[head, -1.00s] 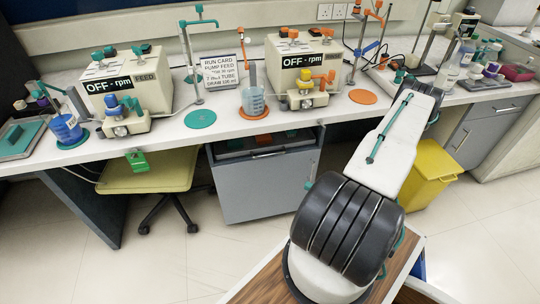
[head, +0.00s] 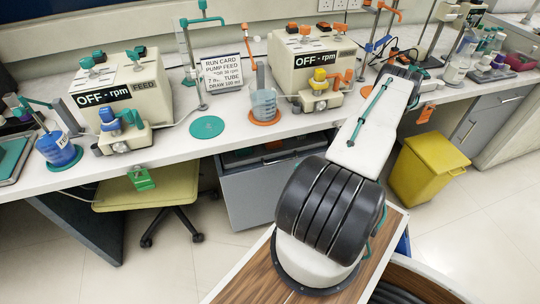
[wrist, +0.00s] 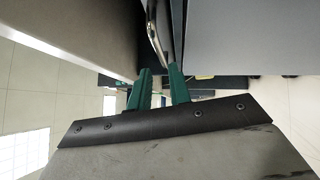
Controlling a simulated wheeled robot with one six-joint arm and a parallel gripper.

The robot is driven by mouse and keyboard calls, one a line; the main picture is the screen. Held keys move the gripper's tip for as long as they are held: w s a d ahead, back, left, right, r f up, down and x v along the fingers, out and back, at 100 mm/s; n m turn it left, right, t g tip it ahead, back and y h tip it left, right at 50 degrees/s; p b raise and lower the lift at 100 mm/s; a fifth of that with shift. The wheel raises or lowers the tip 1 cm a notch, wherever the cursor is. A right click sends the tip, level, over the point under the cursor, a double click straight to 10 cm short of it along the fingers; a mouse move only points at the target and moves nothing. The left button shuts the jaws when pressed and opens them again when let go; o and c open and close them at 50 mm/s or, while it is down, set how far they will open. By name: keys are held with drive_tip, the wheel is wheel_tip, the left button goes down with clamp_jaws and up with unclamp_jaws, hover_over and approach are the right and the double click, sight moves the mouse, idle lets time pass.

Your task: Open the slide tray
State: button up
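I cannot tell for certain which part is the slide tray. A dark, shallow tray (head: 270,150) with a pale handle shows under the bench, above a grey cabinet. In the wrist view a curved metal handle (wrist: 154,38) lies just beyond my gripper, between a brown-grey surface on the left and a grey panel on the right. My gripper (wrist: 160,80) has two green fingers, apart with nothing seen between them. The handle is ahead of the fingertips, and contact is not clear. In the head view my gripper is hidden beyond my arm.
The bench (head: 185,150) carries two pump units (head: 125,90) (head: 312,60), a run card (head: 222,75) and a beaker (head: 263,103). Under it are the grey cabinet (head: 255,195), a yellow-green chair (head: 150,195) and a yellow bin (head: 425,170). Open floor lies in front.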

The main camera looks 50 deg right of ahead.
sight(282, 160)
drive_tip(key=x, duration=0.8)
drive_tip(key=shift+w+a, duration=0.15)
drive_tip(key=shift+w, duration=0.2)
clamp_jaws()
